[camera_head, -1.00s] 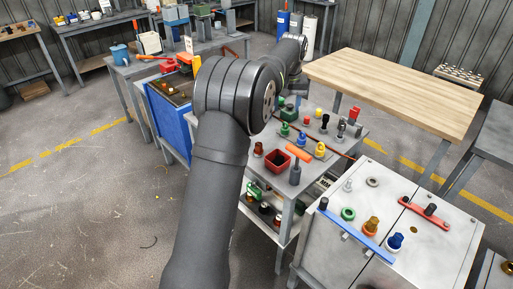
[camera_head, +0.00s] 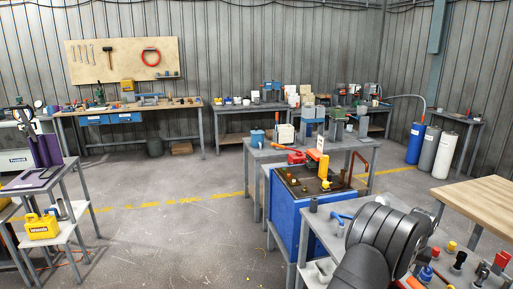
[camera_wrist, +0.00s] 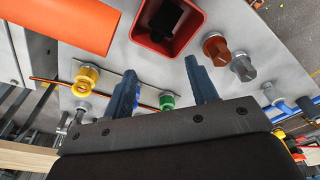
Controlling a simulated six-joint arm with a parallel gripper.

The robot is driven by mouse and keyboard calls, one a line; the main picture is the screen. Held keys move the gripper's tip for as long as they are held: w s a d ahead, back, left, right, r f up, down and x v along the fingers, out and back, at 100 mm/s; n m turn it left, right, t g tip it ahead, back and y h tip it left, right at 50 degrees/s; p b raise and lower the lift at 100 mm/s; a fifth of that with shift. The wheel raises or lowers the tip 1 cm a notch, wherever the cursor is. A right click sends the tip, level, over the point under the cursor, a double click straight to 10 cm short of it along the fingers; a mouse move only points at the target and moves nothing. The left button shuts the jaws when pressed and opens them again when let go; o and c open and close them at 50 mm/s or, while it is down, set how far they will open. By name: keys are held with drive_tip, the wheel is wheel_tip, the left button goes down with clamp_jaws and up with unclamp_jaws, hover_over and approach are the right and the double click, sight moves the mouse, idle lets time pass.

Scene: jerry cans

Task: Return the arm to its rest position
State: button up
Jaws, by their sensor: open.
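My arm (camera_head: 370,258) shows at the bottom right of the head view, its dark rounded joint above the front table. My gripper is hidden in that view. In the wrist view my gripper (camera_wrist: 160,68) shows two dark blue fingers standing apart with nothing between them. Beyond the fingers is a grey table top (camera_wrist: 140,62) with a green fitting (camera_wrist: 167,101), a yellow fitting (camera_wrist: 87,79), a brown fitting (camera_wrist: 216,49) and a red square funnel or bin (camera_wrist: 165,22). The fingers look clear of these, though the exact height is hard to tell.
An orange cylindrical part (camera_wrist: 62,20) is at the wrist view's upper left. In the head view a blue cabinet (camera_head: 284,222) stands left of my arm. A wooden table (camera_head: 482,198) is at right. A yellow jerry can (camera_head: 42,226) sits at far left. The floor between is open.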

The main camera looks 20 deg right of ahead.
drive_tip(key=shift+r, duration=0.8)
drive_tip(key=shift+f, duration=0.1)
